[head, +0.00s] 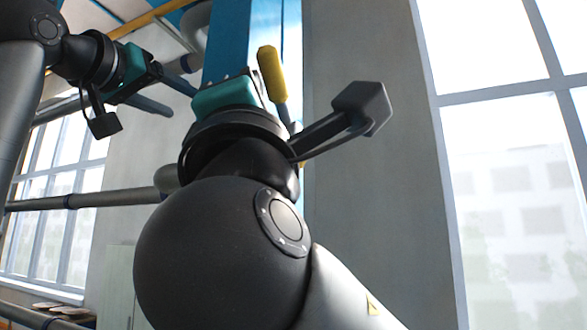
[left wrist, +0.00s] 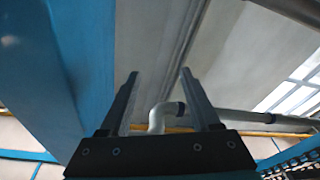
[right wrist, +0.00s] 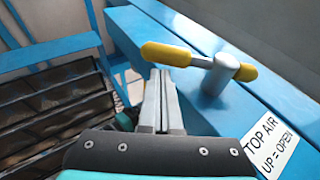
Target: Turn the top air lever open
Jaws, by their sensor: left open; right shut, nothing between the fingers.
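The top air lever has a yellow grip (right wrist: 166,54) on its left end, a yellow right end and a silver hub (right wrist: 222,74). It lies across the right wrist view, mounted on a blue beam. In the head view its yellow grip (head: 271,72) stands nearly upright, tilted slightly left. My right gripper (right wrist: 160,82) is shut and empty, its tips just below the left grip; I cannot tell whether they touch it. In the head view its fingers are mostly hidden behind its wrist. My left gripper (head: 172,94) is open and empty, left of the blue column.
A white label (right wrist: 271,146) reads "TOP AIR UP = OPEN". A dark slatted rack (right wrist: 55,110) stands left of my right gripper. The blue column (head: 226,45) rises beside the lever. A grey pipe (left wrist: 165,112) and a yellow rail lie beyond my left fingers.

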